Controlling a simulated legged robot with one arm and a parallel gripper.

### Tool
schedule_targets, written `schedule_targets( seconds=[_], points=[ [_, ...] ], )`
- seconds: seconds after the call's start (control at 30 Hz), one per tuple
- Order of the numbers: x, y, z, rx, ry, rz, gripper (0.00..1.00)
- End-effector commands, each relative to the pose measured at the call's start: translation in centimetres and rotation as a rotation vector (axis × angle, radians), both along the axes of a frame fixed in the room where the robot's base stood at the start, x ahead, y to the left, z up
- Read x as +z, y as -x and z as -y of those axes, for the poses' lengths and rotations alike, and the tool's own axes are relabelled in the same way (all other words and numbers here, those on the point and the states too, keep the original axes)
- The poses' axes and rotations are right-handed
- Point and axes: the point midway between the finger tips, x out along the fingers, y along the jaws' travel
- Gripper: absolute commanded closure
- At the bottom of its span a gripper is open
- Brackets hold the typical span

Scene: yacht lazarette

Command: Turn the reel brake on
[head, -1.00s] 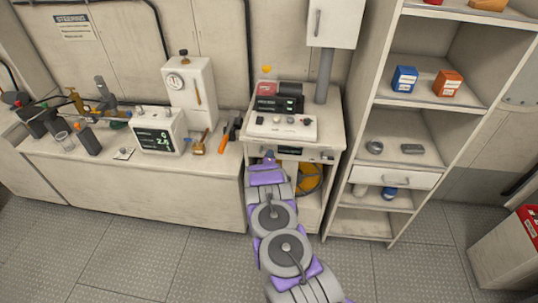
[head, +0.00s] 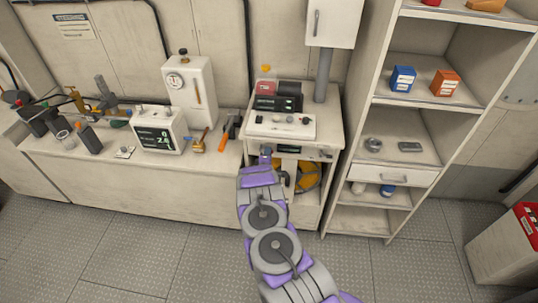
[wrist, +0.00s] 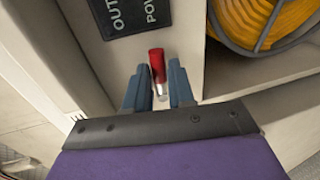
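In the wrist view, a red switch or lever (wrist: 157,64) with a silvery end stands out from the cream cabinet front. It is below a black label (wrist: 128,14), cut off, reading "OUT" and "PO". My gripper (wrist: 159,80) has its two blue-grey fingers apart, one on each side of the lever. I cannot tell whether either finger touches it. A yellow cable reel (wrist: 262,20) sits in an opening to the right; it also shows in the head view (head: 308,178). No control marked as the reel brake is readable. In the head view my gripper (head: 265,151) is at the cabinet front, partly hidden.
A control box (head: 282,126) stands on the cabinet top. The bench on the left holds a display unit (head: 158,130), an orange-handled tool (head: 215,146) and other items. Shelves (head: 395,225) stand close on the right. The floor in front is clear.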

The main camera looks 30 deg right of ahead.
Motion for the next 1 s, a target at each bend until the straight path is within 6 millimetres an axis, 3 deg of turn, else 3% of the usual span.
schedule_targets(
  seconds=[0.2,0.6,1.0],
  points=[
    [0.2,0.2,0.2,-0.004,-0.001,0.004,0.57],
    [0.5,0.7,0.0,-0.007,-0.001,0.008,0.57],
    [1.4,4.4,-2.6,-0.006,-0.003,0.004,0.57]
  ],
)
